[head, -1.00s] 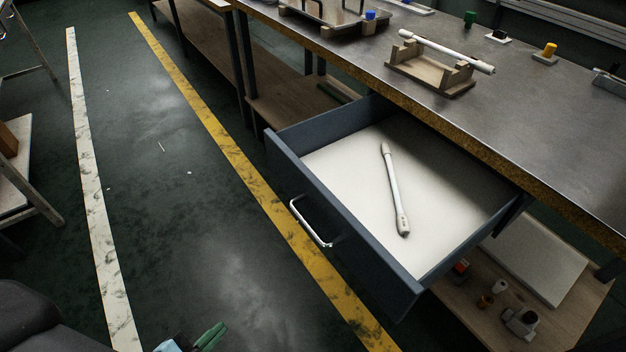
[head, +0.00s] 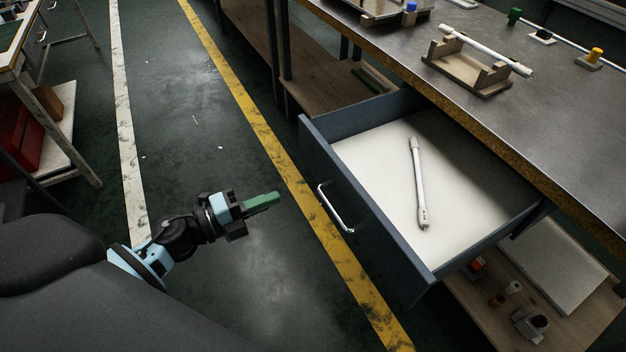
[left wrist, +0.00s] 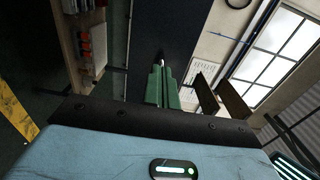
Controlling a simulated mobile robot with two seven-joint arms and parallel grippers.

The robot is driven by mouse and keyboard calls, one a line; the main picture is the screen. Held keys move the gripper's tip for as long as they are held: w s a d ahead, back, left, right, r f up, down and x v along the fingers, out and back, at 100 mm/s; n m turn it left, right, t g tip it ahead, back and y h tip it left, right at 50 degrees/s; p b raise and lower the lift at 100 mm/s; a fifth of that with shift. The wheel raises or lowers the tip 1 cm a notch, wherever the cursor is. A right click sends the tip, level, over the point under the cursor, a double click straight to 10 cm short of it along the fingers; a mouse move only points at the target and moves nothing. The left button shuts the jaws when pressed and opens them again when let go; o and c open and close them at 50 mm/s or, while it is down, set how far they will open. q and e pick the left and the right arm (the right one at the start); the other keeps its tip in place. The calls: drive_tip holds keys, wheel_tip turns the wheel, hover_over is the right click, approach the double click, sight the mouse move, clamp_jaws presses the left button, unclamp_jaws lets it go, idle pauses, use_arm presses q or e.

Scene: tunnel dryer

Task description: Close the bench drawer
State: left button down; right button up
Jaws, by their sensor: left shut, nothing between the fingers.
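The bench drawer (head: 375,205) is blue-grey and stands pulled out from under the bench in the head view. A silver bar handle (head: 334,208) is on its front. A white tube with pale end caps (head: 419,182) lies on the drawer's white floor. My left gripper (head: 272,198), with green fingers, is to the left of the drawer front, apart from the handle. Its fingers are shut with nothing between them. In the left wrist view the green fingers (left wrist: 163,88) point at a dark surface that I cannot identify for sure. My right gripper is in neither view.
The bench top (head: 560,110) holds a wooden cradle (head: 468,75) with another white tube. A lower shelf (head: 480,310) carries small items under the drawer. A side table with red boxes (head: 22,140) stands at the left. The floor before the drawer is clear.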

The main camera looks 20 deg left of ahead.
sight(326, 177)
use_arm(q)
drive_tip(key=x, duration=1.1)
drive_tip(key=shift+p, duration=0.3)
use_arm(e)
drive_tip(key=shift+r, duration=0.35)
use_arm(q)
drive_tip(key=shift+d, duration=0.1)
